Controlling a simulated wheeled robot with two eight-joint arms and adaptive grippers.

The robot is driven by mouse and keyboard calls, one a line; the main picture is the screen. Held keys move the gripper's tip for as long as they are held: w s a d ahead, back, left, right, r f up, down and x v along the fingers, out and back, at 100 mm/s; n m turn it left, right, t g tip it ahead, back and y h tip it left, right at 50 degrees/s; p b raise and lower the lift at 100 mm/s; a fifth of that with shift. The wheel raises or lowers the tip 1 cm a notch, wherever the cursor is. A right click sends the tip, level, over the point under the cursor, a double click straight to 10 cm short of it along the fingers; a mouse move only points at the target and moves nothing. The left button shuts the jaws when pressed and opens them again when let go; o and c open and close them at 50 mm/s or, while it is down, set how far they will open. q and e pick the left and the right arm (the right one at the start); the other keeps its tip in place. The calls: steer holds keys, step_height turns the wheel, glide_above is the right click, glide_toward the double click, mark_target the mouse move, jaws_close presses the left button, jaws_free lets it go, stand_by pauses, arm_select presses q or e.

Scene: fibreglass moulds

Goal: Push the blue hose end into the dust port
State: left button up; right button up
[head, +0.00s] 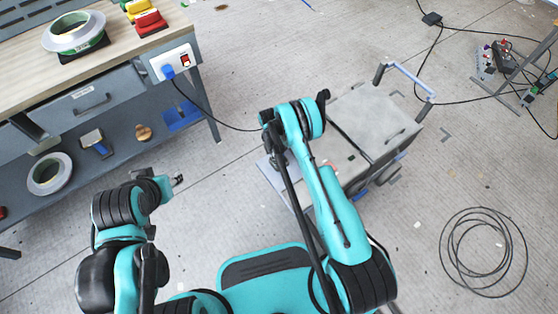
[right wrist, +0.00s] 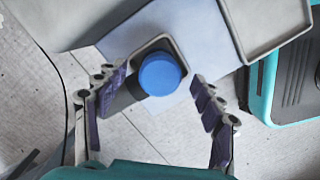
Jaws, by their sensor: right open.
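In the right wrist view a round blue end (right wrist: 160,74), which I take for the hose end, faces the camera. It sits at a dark-rimmed, square-cornered opening (right wrist: 178,46), apparently the dust port, on a pale panel. I cannot tell how deep it sits. My right gripper (right wrist: 158,78) is open, its purple-padded fingers on either side of the blue end with gaps. In the head view my right arm hides the hose end and port. My left gripper (head: 178,180) is in the air right of the bench, apparently empty; its opening is unclear.
A grey wheeled cart (head: 372,115) stands beside my right arm. A workbench (head: 110,70) at left holds tape, coloured blocks and a socket box (head: 172,62) with a cable to the floor. A cable coil (head: 483,250) lies at right. Floor between bench and cart is mostly clear.

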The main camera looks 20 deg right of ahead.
step_height(320, 180, down, 2)
steer(key=shift+d+f, duration=0.1)
steer(key=shift+d, duration=0.05)
arm_select(q)
steer(key=shift+f, duration=0.45)
arm_select(e)
steer(key=c, duration=1.2)
steer(key=shift+o, duration=0.2)
